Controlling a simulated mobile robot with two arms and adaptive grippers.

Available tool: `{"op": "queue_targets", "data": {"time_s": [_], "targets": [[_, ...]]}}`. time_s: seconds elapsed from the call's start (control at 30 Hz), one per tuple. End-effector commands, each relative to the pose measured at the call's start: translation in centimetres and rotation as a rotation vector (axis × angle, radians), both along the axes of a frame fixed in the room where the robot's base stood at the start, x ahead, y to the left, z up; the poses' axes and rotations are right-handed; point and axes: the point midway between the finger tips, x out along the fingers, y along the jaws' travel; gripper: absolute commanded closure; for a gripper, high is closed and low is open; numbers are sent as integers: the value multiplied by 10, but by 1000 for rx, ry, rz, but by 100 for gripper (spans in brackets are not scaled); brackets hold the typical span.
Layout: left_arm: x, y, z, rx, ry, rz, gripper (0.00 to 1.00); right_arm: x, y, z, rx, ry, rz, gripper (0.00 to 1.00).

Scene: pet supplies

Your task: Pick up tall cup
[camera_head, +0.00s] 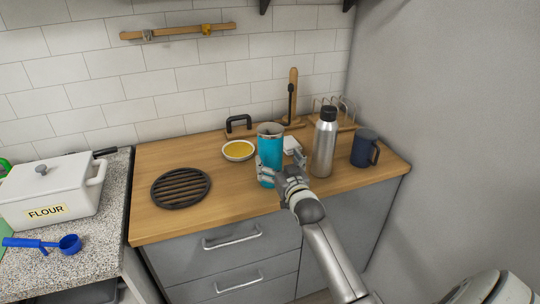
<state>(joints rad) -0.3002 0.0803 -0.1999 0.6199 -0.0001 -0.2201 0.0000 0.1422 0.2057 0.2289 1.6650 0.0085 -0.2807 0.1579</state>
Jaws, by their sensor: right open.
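The tall cup (270,146) is a blue tumbler with a silver rim, standing upright on the wooden counter. My right gripper (279,171) is at the lower part of the cup, with its arm coming in from the lower right. Its fingers are open, one at the cup's left side and one at its right. I cannot tell whether they touch it. The lower right of the cup is hidden by the gripper. My left gripper is not in view.
A silver bottle (324,148) stands close right of the gripper, with a dark blue mug (362,147) beyond. A yellow-filled bowl (238,150) is left of the cup. A black trivet (181,187) lies at left; a white FLOUR box (48,190) stands on the speckled counter.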

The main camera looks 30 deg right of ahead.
Motion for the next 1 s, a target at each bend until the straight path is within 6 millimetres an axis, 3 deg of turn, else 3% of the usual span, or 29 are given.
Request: {"op": "queue_targets", "data": {"time_s": [0.17,0.6,0.93,1.0], "targets": [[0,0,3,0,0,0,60,8,-1,1,0,0,0,4],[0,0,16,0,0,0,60,51,-8,-1,-1,0,0,4],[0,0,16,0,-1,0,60,54,-8,-2,-1,0,0,4],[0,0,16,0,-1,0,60,54,-8,-2,-1,1,0,13]]}}
